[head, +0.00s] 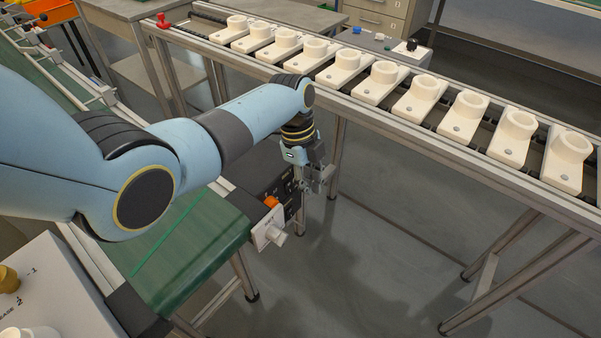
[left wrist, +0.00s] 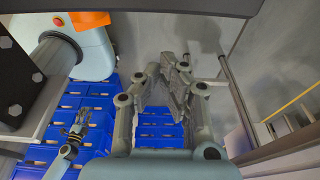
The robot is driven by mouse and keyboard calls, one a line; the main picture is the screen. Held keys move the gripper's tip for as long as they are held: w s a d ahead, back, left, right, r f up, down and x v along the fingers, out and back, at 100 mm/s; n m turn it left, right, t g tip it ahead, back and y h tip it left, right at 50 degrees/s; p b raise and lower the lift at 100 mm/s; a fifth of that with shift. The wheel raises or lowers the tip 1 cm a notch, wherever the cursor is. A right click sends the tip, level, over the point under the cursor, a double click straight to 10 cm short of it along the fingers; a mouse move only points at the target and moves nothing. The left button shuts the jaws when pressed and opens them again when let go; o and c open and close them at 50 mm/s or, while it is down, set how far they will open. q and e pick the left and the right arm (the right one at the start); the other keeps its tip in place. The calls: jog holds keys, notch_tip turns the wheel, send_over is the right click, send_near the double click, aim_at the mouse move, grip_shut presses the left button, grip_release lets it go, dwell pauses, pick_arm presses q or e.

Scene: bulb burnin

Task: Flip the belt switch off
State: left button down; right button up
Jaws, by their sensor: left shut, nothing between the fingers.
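A white switch box (head: 268,228) with a pale knob or lever is fixed at the end of the green belt (head: 190,255) in the head view. An orange part (head: 271,202) and a black panel sit just behind it. The lever's on or off position is too small to tell. My left gripper (head: 320,182) hangs pointing down, right of the box and panel, apparently apart from the box. Its fingers are shut and empty; they also show in the left wrist view (left wrist: 163,88). Another gripper (left wrist: 77,128), apparently my right, shows small at lower left there; its opening is unclear.
A black plate with screws (left wrist: 18,80) is close at the left in the wrist view. Blue bins (left wrist: 98,98) lie below. A rail (head: 460,155) carrying several white cup holders crosses the head view at right, with open floor (head: 370,250) before it.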

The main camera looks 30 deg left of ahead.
pick_arm(q)
jog(key=a+r+p, duration=0.1)
jog(key=a+r, duration=0.3)
jog(key=r, duration=0.5)
jog(key=shift+w+a, duration=0.25)
